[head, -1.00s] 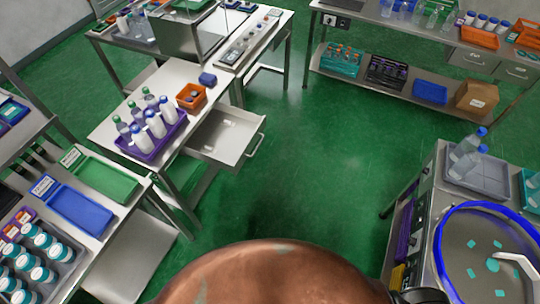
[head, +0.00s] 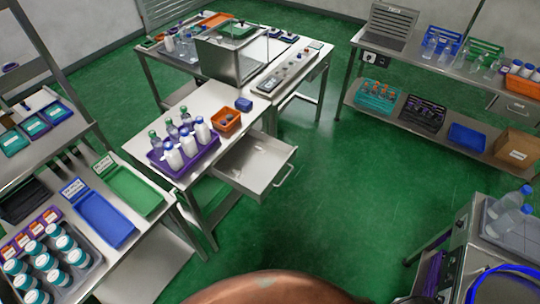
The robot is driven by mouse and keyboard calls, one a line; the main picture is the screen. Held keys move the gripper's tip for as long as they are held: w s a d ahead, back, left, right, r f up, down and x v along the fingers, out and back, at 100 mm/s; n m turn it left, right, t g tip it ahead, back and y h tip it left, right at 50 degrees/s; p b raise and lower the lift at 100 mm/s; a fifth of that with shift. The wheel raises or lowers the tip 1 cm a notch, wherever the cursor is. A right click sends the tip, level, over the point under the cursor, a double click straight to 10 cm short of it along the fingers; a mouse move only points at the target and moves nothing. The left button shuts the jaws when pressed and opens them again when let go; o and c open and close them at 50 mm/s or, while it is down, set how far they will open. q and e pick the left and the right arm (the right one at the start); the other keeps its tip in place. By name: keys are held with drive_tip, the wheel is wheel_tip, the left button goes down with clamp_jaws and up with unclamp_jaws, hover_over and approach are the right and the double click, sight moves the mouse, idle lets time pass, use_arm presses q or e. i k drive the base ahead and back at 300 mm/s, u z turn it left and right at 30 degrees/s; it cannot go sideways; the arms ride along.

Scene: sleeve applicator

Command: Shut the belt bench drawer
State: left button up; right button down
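In the head view the drawer (head: 262,163) is pulled out from the right side of a white-topped bench (head: 192,108). Its inside looks empty, apart from a small light mark on its floor. A bar handle (head: 284,175) runs along its front, facing right. On the bench stand a purple crate (head: 203,158) of bottles, an orange bin (head: 224,121) and a small blue box (head: 243,104). Neither of my grippers shows in this view.
Green floor (head: 345,215) is open to the right of the drawer. A shelf rack with green and blue trays (head: 104,217) stands at left. A steel bench with grey tray (head: 510,232) is at lower right. A bench with an undershelf (head: 400,140) stands at back right.

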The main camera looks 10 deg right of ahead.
sight(262, 173)
drive_tip(key=u, duration=0.25)
drive_tip(key=i, duration=0.7)
drive_tip(key=z, duration=0.65)
drive_tip(key=i, duration=0.55)
drive_tip(key=z, duration=0.6)
